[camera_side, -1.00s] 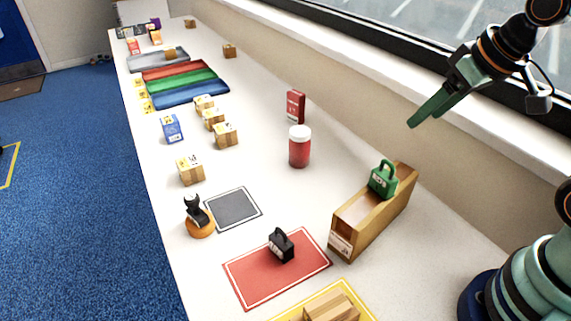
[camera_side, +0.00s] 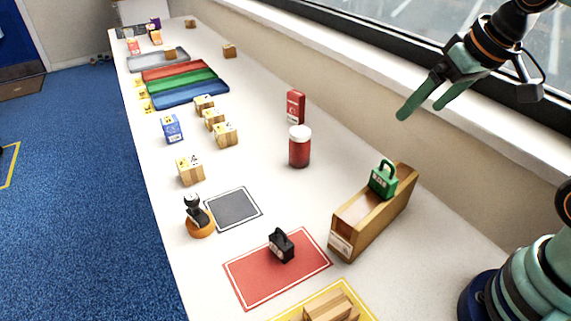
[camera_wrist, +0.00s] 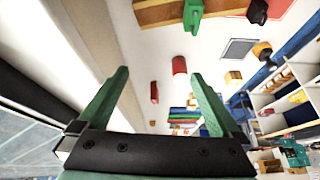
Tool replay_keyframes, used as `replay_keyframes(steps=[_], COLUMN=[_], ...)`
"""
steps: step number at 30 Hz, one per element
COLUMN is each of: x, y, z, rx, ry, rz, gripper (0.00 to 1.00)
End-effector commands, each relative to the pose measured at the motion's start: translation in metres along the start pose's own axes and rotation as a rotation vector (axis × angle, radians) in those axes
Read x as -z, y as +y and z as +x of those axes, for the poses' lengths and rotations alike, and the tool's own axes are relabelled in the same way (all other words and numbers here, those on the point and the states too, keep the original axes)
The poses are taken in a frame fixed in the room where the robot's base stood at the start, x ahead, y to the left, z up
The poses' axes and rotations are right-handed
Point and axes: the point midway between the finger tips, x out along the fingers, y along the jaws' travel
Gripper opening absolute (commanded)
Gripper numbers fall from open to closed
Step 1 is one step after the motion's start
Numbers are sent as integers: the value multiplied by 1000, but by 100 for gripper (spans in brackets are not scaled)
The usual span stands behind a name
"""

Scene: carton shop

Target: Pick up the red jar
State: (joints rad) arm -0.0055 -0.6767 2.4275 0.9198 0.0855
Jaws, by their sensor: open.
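The red jar (camera_side: 299,149) has a white lid and stands upright on the white table, left of the wooden holder. In the wrist view the jar (camera_wrist: 179,66) shows beyond and between my fingertips, well apart from them. My gripper (camera_side: 418,108) is open and empty, raised above the table near the window sill, up and right of the jar. In the wrist view both green fingers of my gripper (camera_wrist: 160,76) are spread wide.
A red box (camera_side: 295,106) stands just behind the jar. Small cartons (camera_side: 225,134) lie to the left.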

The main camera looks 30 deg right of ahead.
Motion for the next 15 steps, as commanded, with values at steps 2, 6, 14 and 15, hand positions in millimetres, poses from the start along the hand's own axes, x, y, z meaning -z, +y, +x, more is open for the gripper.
replay_keyframes(steps=[2, 6, 14, 15], x=[17, 51, 111, 119], y=[-4, -12, -28, -31], z=[0, 4, 31, 37], rx=[0, -10, -59, -70], ry=[-27, -80, -170, -182], rz=[83, 280, 648, 704], gripper=[100, 100, 100, 100])
